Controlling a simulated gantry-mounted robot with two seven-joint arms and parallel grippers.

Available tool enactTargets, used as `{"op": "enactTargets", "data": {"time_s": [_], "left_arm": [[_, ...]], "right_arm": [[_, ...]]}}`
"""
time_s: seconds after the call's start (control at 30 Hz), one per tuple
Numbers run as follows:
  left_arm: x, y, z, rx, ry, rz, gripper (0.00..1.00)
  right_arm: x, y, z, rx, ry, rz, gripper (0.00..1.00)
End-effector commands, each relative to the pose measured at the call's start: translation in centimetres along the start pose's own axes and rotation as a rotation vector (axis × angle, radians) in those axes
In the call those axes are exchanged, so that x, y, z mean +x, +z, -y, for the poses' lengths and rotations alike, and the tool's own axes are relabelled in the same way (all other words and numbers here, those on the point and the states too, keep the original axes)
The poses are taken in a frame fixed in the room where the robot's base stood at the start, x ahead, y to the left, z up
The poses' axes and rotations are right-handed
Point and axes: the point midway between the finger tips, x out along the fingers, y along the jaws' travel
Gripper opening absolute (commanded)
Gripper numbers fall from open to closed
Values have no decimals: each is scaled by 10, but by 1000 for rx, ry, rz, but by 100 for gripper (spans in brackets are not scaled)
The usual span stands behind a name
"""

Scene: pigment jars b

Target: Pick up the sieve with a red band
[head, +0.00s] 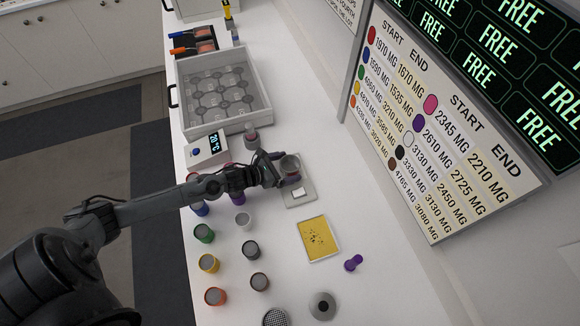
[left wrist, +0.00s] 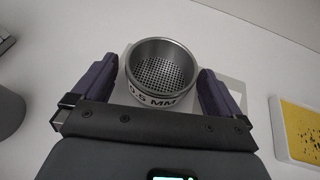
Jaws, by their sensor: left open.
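A round metal sieve (head: 291,164) with a perforated bottom stands near the back end of the light grey plate. It also shows in the left wrist view (left wrist: 160,73), where its band reads "0.5 MM" and looks whitish; I cannot make out a red band there. My left gripper (head: 282,168) is open, with one dark purple finger on each side of the sieve. In the left wrist view the gripper (left wrist: 157,78) shows gaps between the fingers and the sieve wall. A second mesh-topped round thing (head: 275,317) is at the bottom edge. My right gripper is not in view.
A yellow tray with dark specks (head: 318,239) lies in front of the grey plate (head: 299,196). A digital display box (head: 207,149) and a drawer (head: 222,92) are farther back. Several coloured jars, such as the green one (head: 204,233), line the left. A purple piece (head: 353,263) lies right.

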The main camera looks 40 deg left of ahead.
Motion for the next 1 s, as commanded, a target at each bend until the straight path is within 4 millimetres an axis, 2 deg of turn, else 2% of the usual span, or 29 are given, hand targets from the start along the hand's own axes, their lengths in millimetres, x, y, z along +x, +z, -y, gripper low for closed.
{"op": "enactTargets", "data": {"time_s": [0.17,0.2,0.5,0.6,1.0], "left_arm": [[0,0,0,0,0,0,100],[0,0,0,0,0,1,97],[0,0,0,0,0,1,51],[0,1,0,0,0,2,39],[-3,9,0,2,-1,3,39]], "right_arm": [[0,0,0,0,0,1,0],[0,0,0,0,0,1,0],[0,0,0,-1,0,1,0],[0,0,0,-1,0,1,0],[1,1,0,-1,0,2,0]]}}
